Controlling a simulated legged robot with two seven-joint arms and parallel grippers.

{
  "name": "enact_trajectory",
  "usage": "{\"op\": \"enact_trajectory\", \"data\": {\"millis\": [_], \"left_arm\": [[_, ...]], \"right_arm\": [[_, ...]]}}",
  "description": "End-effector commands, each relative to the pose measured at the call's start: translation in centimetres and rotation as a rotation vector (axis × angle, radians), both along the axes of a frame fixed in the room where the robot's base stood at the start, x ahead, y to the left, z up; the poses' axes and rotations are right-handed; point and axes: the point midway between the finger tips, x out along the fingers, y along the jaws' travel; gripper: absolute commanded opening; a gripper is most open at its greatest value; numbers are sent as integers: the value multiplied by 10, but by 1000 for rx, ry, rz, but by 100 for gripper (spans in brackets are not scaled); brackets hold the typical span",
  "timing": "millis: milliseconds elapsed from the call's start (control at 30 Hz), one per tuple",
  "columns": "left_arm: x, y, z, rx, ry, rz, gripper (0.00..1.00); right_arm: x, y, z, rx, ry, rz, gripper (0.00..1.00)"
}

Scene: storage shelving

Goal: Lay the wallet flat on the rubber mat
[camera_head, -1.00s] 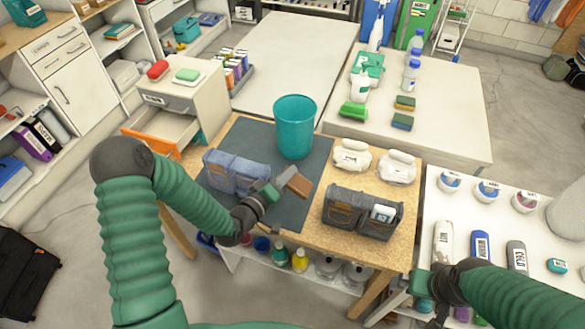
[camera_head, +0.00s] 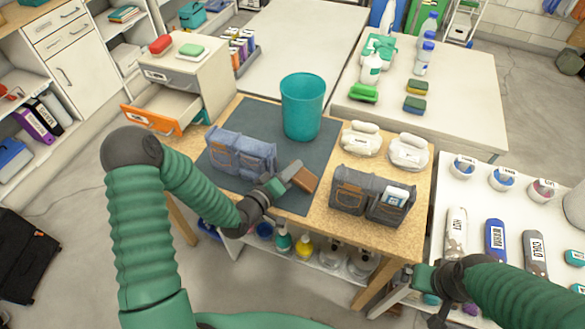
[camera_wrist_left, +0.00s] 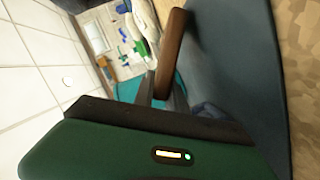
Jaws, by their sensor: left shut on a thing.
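The brown wallet (camera_head: 304,179) is held in my left gripper (camera_head: 291,172), over the front right part of the dark rubber mat (camera_head: 292,201). In the left wrist view the wallet (camera_wrist_left: 171,52) stands edge-on in the jaws, close to the mat (camera_wrist_left: 235,60); I cannot tell whether it touches. My right gripper (camera_head: 424,277) is at the lower right, away from the mat, and its jaw opening is not clear.
A teal bin (camera_head: 301,108) stands at the mat's back. A blue denim pouch (camera_head: 241,155) lies on its left. A dark grey pouch (camera_head: 371,195) and white packs (camera_head: 362,138) stand right of the mat. An orange-fronted drawer (camera_head: 150,119) is open at the left.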

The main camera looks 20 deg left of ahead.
Motion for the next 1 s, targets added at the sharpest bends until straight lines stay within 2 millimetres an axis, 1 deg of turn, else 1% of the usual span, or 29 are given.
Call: {"op": "enact_trajectory", "data": {"millis": [33,200,467,567,667,767,900,1000], "left_arm": [[0,0,0,0,0,0,19],[0,0,0,0,0,0,42],[0,0,0,0,1,-1,42],[-4,1,1,0,1,1,42],[-17,6,2,0,4,2,42],[-41,13,7,0,4,3,42],[-81,25,14,0,4,4,42],[-109,32,25,-3,7,5,42]], "right_arm": [[0,0,0,0,0,0,98],[0,0,0,0,0,0,98],[0,0,0,0,0,0,98],[0,0,0,0,0,0,98],[0,0,1,0,0,0,98],[0,0,1,0,0,0,98],[0,0,1,0,0,0,98],[0,0,20,0,0,0,98]]}}
